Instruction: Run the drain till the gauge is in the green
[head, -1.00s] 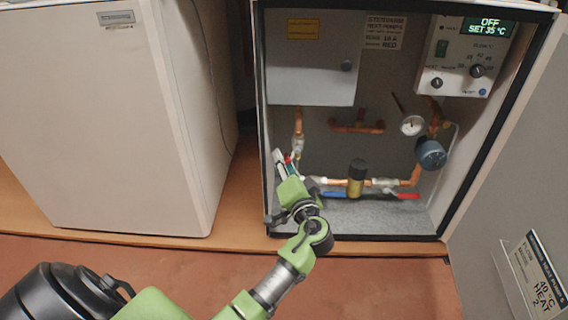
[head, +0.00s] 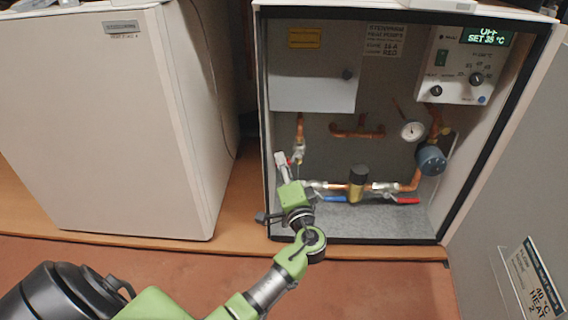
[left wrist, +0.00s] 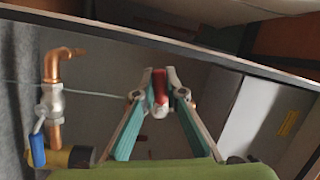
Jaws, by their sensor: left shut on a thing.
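My left gripper (head: 282,160) is inside the open cabinet at its lower left, beside the copper pipe with a valve. In the left wrist view, its fingertips (left wrist: 159,84) are closed around a small red handle (left wrist: 160,87). That this is the drain's handle is likely, but the fingers hide most of it. The round white gauge (head: 412,130) is on the right of the cabinet's back wall; its needle and green zone are too small to read. My right gripper is not in view.
Along the low pipe are a blue lever (head: 333,199), a brass fitting with a black cap (head: 357,184) and a red lever (head: 408,200). A blue-grey pump (head: 430,158) is at right. The control panel (head: 462,68) reads OFF, SET 35 °C. The open door (head: 510,190) stands at right.

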